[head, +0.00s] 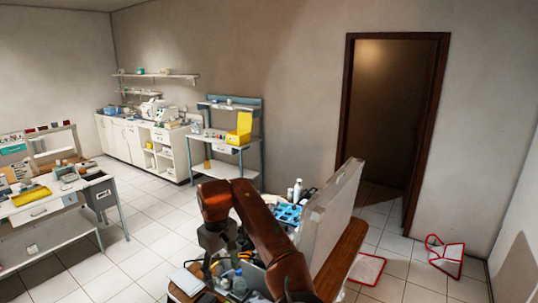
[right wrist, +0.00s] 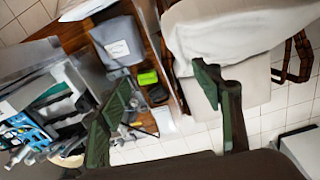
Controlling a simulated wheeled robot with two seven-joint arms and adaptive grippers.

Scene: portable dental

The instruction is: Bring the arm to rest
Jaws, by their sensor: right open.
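My right arm (head: 272,238) is reddish brown. It reaches up from the bottom edge of the head view and bends down at the wrist. My right gripper (head: 219,262) points down over the near left part of a wooden table (head: 344,258) crowded with small items. In the right wrist view its two green fingers (right wrist: 160,82) stand wide apart with nothing held between them. Whether the fingertips touch anything below cannot be told. My left gripper is not in view.
An open case with a raised pale lid (head: 328,217) stands on the table beside my arm. A blue tray (head: 288,213) and a white bottle (head: 297,190) are behind. The wrist view shows a grey pouch (right wrist: 118,42) and a green box (right wrist: 148,78). Tiled floor lies open at left.

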